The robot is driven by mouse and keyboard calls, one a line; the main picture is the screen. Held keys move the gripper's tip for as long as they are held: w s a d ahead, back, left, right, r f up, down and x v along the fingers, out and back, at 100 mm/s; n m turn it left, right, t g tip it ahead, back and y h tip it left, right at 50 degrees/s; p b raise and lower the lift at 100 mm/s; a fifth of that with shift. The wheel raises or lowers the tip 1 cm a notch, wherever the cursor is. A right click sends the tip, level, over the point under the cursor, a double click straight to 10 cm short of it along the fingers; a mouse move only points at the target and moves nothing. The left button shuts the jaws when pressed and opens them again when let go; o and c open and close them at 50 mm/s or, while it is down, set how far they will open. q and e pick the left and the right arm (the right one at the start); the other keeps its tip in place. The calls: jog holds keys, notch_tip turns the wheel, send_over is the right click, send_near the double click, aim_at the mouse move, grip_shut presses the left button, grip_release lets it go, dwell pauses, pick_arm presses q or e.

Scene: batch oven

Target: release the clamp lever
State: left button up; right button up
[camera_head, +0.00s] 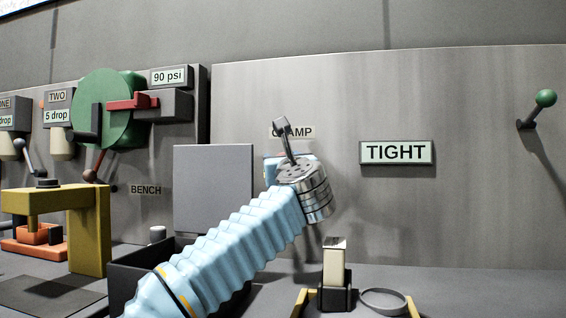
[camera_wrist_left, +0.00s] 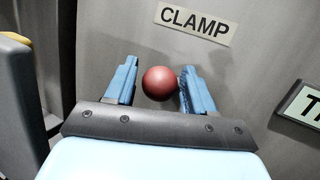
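The clamp lever shows in the left wrist view as a dark red ball knob (camera_wrist_left: 160,84) below the CLAMP label (camera_wrist_left: 198,25). My left gripper (camera_wrist_left: 158,88) has its two blue fingers apart, one on each side of the knob. A narrow gap shows on the left; I cannot tell whether the right finger touches it. In the head view my left arm covers the knob, and only a bit of blue gripper (camera_head: 270,170) shows beside the metal wrist. The CLAMP label (camera_head: 304,131) is partly covered. A sign (camera_head: 397,153) reads TIGHT. My right gripper is not in view.
A green-knobbed lever (camera_head: 545,98) stands out from the panel at right. A green drum (camera_head: 121,85) with a red handle and a yellow press (camera_head: 90,225) are at left. A pale block (camera_head: 335,262) and a ring (camera_head: 384,301) are at the bench front.

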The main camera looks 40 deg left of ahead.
pick_arm(q)
jog(key=shift+o, duration=0.2)
jog(key=shift+s+d+f, duration=0.15)
jog(key=shift+s+d, duration=0.05)
jog(key=shift+d, duration=0.1)
jog(key=b+v, duration=0.3)
jog(key=v, duration=1)
